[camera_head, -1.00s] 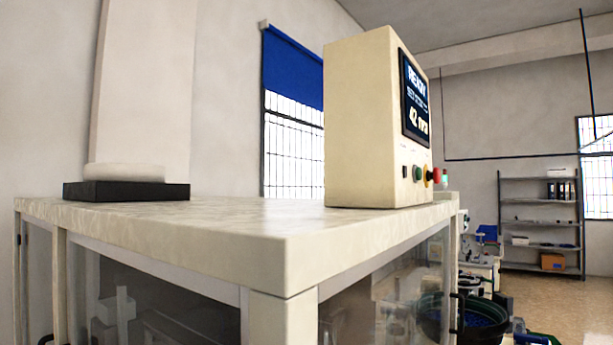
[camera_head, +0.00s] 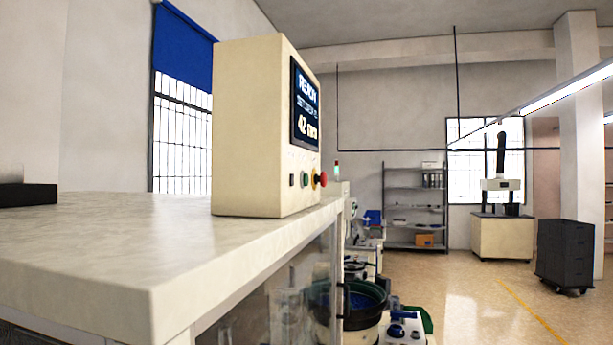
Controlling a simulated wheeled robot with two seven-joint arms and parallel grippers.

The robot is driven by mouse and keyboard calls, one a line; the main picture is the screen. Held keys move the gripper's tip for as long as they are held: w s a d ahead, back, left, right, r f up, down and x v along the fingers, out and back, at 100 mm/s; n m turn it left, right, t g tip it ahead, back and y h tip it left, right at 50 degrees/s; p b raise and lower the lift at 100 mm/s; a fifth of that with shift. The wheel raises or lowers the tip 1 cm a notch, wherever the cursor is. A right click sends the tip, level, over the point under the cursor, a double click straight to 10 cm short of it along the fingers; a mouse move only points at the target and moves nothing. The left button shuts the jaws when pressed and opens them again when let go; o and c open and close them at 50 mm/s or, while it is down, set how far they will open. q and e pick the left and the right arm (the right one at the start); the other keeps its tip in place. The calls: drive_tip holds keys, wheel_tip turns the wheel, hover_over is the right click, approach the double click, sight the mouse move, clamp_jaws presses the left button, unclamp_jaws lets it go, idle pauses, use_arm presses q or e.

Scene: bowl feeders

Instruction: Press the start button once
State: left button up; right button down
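A cream control box (camera_head: 248,130) stands on a pale stone-like worktop (camera_head: 110,262). Its front faces right and is seen at a steep angle. A dark screen (camera_head: 305,105) with white text, apparently "READY", is on that face. Below it are a small black knob or button (camera_head: 291,180), a green button (camera_head: 305,179) and a red mushroom button (camera_head: 322,179) with a yellow base. The button labels are too small to read. Neither of my grippers is in view.
A green-rimmed bowl feeder (camera_head: 362,300) stands low, right of the worktop. A grey shelf rack (camera_head: 415,205) is at the back wall. A dark wheeled drawer cabinet (camera_head: 566,253) stands at the right. Open floor (camera_head: 470,300) lies between.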

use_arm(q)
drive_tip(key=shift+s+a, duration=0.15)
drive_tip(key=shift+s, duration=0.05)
